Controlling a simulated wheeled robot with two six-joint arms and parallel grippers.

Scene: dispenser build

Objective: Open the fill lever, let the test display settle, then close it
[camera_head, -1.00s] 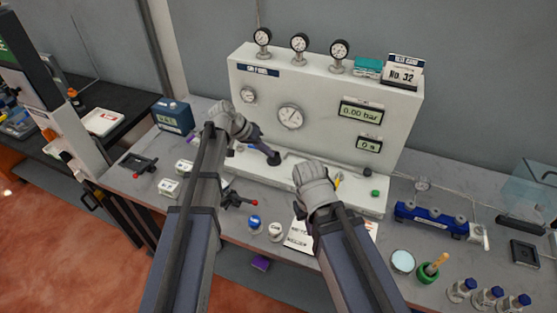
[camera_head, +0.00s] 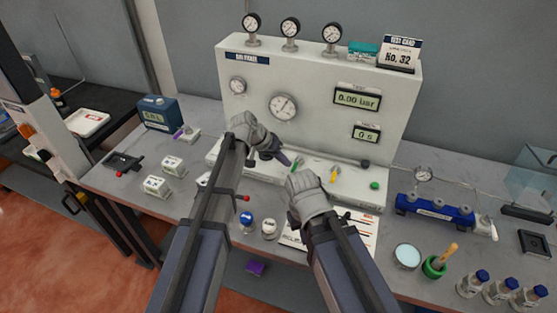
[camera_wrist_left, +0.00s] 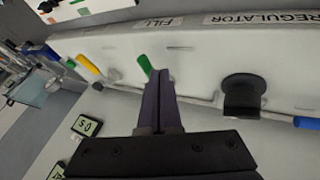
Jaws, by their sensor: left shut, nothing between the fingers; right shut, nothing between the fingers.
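The fill lever (camera_wrist_left: 145,66) is a green handle beside the FILL label (camera_wrist_left: 158,22) in the left wrist view; it also shows in the head view (camera_head: 297,165). My left gripper (camera_wrist_left: 159,76) is shut and empty, its dark fingertips close beside the green lever; I cannot tell whether they touch. In the head view the left gripper (camera_head: 288,161) is over the panel's lower ledge. The test display (camera_head: 357,98) reads 0.00 bar and the timer below (camera_head: 366,133) reads 0 s. My right gripper (camera_head: 306,190) is at the ledge's front; its fingertips are hidden.
A yellow lever (camera_head: 334,174) stands right of the green one. A black regulator knob (camera_wrist_left: 243,95) lies on the other side. Blue- and white-capped bottles (camera_head: 247,221) and a printed sheet (camera_head: 355,222) lie in front. A blue manifold (camera_head: 435,213) is at right.

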